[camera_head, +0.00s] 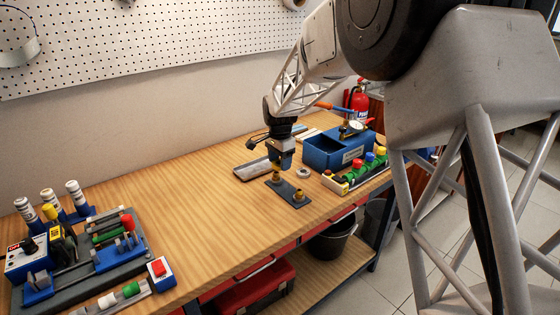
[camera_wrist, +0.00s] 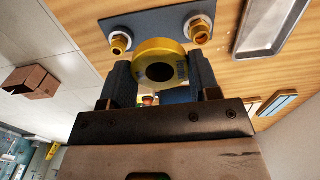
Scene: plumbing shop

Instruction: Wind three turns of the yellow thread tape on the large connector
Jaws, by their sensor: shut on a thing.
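My gripper (camera_wrist: 161,64) is shut on the yellow thread tape (camera_wrist: 160,52), a round roll with a dark centre hole, held between its two fingers in the wrist view. Beyond the roll lies a dark plate (camera_wrist: 155,23) bearing two brass connectors, one at left (camera_wrist: 119,42) and one at right (camera_wrist: 201,30), each on a pale ring. The right one looks somewhat larger. In the head view my gripper (camera_head: 283,158) is low over the far end of the plate (camera_head: 283,192); the near connector (camera_head: 298,195) is clear. Contact between tape and connector cannot be told.
A grey metal tray (camera_head: 250,169) lies left of the plate. A pale ring (camera_head: 303,172), a rack of coloured caps (camera_head: 342,185) and a blue bin (camera_head: 318,152) are to the right. A crowded fixture board (camera_head: 75,285) is at the left. The bench middle is clear.

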